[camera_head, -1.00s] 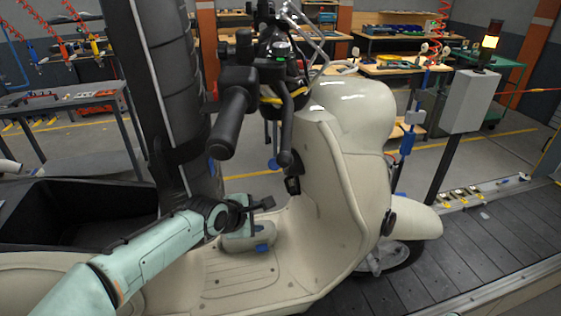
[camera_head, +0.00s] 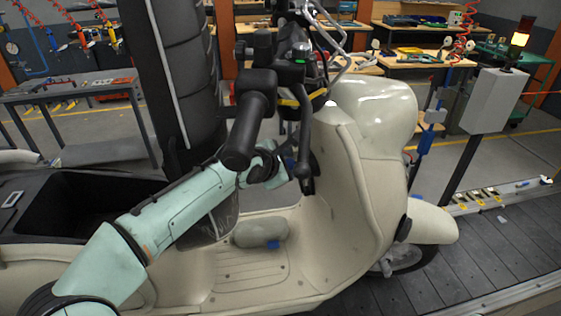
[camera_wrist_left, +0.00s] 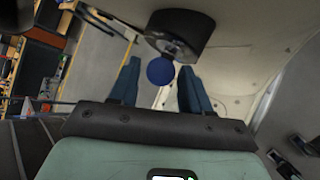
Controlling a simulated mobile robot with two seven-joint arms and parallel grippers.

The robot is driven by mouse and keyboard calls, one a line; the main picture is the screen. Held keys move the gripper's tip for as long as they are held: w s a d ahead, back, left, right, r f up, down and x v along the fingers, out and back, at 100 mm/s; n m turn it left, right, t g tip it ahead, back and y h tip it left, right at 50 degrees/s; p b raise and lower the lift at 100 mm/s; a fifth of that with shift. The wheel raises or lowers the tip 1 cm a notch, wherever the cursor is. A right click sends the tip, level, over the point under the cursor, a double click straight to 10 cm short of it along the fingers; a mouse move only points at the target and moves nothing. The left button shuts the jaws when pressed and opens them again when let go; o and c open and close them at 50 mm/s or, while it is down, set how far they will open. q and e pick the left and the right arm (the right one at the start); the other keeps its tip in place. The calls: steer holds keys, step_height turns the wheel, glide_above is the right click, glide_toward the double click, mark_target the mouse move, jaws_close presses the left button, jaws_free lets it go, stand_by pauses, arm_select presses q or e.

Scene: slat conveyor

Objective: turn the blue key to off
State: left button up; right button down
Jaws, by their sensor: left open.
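The blue key (camera_wrist_left: 160,71) shows as a round blue head in the left wrist view. It sits at a black round lock (camera_wrist_left: 181,36) on the cream scooter's front panel. My left gripper (camera_wrist_left: 159,64) is open, with one dark blue finger on each side of the key head. No contact between fingers and key can be made out. In the head view my left gripper (camera_head: 283,166) is beside the inner face of the cream front shield (camera_head: 345,195), below the handlebar, and the key is mostly hidden there. My right gripper is not in view.
The black handlebar grip (camera_head: 247,128) and brake lever (camera_head: 304,140) hang close above my left gripper. A grey bag-like lump (camera_head: 262,231) lies on the scooter's footboard. A grey box on a post (camera_head: 491,102) stands at right. The slat conveyor (camera_head: 485,245) runs underneath.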

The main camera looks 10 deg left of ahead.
arm_select(q)
steer(key=shift+w+f, duration=0.15)
steer(key=c, duration=0.8)
steer(key=shift+o, duration=0.6)
steer(key=shift+d, duration=0.4)
